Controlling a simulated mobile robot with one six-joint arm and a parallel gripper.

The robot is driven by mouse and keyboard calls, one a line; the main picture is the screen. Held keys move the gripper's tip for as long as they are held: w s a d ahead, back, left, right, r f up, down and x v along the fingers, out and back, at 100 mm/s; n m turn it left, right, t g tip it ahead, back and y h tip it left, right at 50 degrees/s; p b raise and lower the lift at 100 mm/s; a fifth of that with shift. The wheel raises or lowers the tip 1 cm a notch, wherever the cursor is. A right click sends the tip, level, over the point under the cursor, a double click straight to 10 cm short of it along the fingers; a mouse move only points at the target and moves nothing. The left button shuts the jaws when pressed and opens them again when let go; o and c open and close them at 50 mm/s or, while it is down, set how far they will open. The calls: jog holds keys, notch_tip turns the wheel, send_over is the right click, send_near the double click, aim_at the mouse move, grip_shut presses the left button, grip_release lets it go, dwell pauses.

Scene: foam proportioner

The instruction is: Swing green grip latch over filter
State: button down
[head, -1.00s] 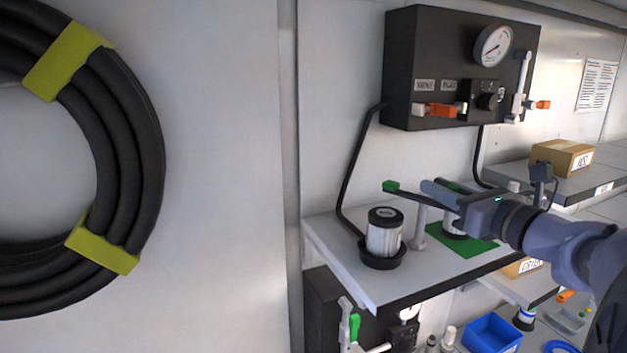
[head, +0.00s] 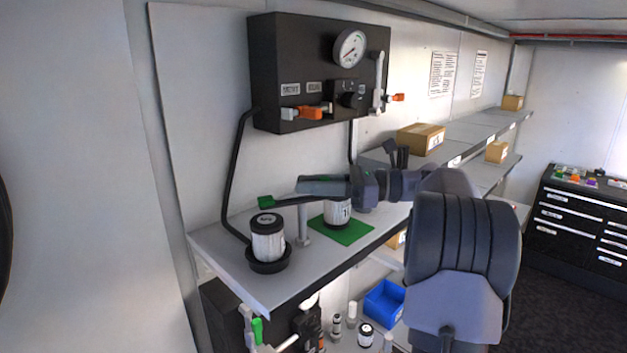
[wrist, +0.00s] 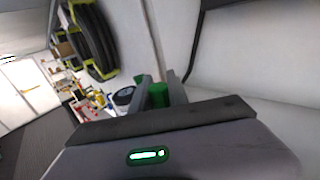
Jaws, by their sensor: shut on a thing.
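The latch's green grip (head: 265,202) is at the left end of a thin dark bar, just above the filter in the head view. The filter (head: 268,238) is a white cartridge with a black cap, upright in a black cup on the shelf. A pale post (head: 303,225) stands right of it, under the bar. My gripper (head: 283,196) reaches in from the right and is shut on the latch. The green grip (wrist: 157,95) also shows between my fingers in the wrist view. The fingers partly cover the bar, and contact between latch and filter cannot be told.
A second cartridge (head: 338,213) stands on a green mat (head: 352,234), close under my gripper. A black gauge box (head: 318,80) hangs on the wall above. A black pipe (head: 229,180) runs down left of the filter. A blue bin (head: 385,300) sits below the shelf.

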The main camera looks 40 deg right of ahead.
jog(key=shift+w, duration=0.1)
dwell(0.3)
jog(key=c, duration=1.6)
grip_release()
jog(key=o, duration=0.3)
jog(key=shift+w+a, duration=0.1)
jog(key=shift+a, duration=0.1)
jog(key=shift+d, duration=0.1)
